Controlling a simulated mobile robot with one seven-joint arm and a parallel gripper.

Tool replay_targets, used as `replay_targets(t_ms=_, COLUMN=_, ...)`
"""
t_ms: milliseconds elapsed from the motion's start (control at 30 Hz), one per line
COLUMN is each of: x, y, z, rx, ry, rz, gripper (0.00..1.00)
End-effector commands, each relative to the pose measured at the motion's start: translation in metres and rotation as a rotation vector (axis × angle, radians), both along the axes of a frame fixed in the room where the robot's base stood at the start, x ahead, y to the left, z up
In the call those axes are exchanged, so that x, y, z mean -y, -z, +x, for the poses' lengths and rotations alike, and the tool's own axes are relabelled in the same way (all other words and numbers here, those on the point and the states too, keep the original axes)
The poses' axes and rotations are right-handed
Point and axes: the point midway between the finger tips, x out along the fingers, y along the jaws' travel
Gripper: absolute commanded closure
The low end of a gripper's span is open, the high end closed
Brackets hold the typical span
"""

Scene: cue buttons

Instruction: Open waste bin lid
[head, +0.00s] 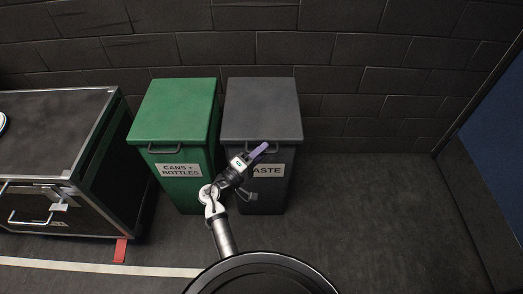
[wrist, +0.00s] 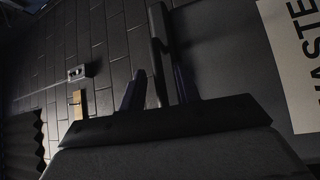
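The dark grey waste bin (head: 236,170) stands against the wall with its lid (head: 261,108) closed. A bar handle (head: 284,143) runs along the lid's front edge. My gripper (head: 264,150) is in front of that handle, partly covering it and the white WASTE label (head: 275,170). In the wrist view, the two fingers (wrist: 159,90) are apart, and a dark bar (wrist: 157,65) at the lid's edge shows between them. I cannot tell whether either finger touches it. The label (wrist: 295,60) also shows at the right of the wrist view.
A green cans and bottles bin (head: 174,112) stands close at the left of the waste bin, its lid closed. A black case (head: 55,135) is at the far left. Floor (head: 365,200) to the right is clear, up to a dark wall and blue panel (head: 498,135).

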Motion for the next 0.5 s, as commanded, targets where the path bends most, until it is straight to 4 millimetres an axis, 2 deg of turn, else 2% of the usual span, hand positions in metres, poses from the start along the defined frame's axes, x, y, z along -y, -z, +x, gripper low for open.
replay_targets(t_ms=333, x=0.0028, y=-0.0003, z=0.0027, rx=0.0, ry=0.0, rz=0.0, gripper=0.69)
replay_targets(t_ms=500, x=0.0026, y=-0.0004, z=0.0026, rx=0.0, ry=0.0, rz=0.0, gripper=0.91)
